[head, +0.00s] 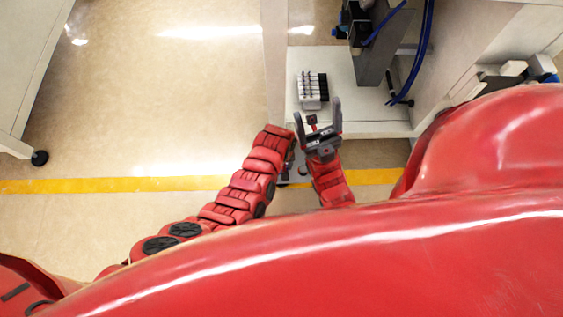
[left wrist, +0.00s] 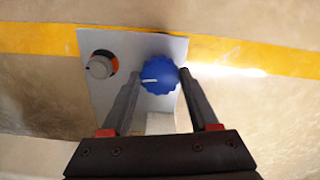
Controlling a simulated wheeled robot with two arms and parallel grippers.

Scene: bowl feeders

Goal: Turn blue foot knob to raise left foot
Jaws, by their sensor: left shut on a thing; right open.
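The blue foot knob (left wrist: 159,74) is a scalloped dial with a white pointer line, on a light grey panel (left wrist: 112,45) in the left wrist view. The pointer points left. My left gripper (left wrist: 159,82) has one finger on each side of the knob and is shut on it. In the head view my left arm (head: 250,180) comes in from the left; its fingers and the knob are hidden or too small to make out there. My right gripper (head: 318,117) is open and empty, close beside the left arm's end. The left foot is not clearly seen.
A grey knob with an orange ring (left wrist: 101,65) sits left of the blue knob. White machine cabinets stand at the left (head: 30,70) and right (head: 450,60). A white block with black parts (head: 312,88) sits on a white shelf beyond my right gripper. The left floor is clear.

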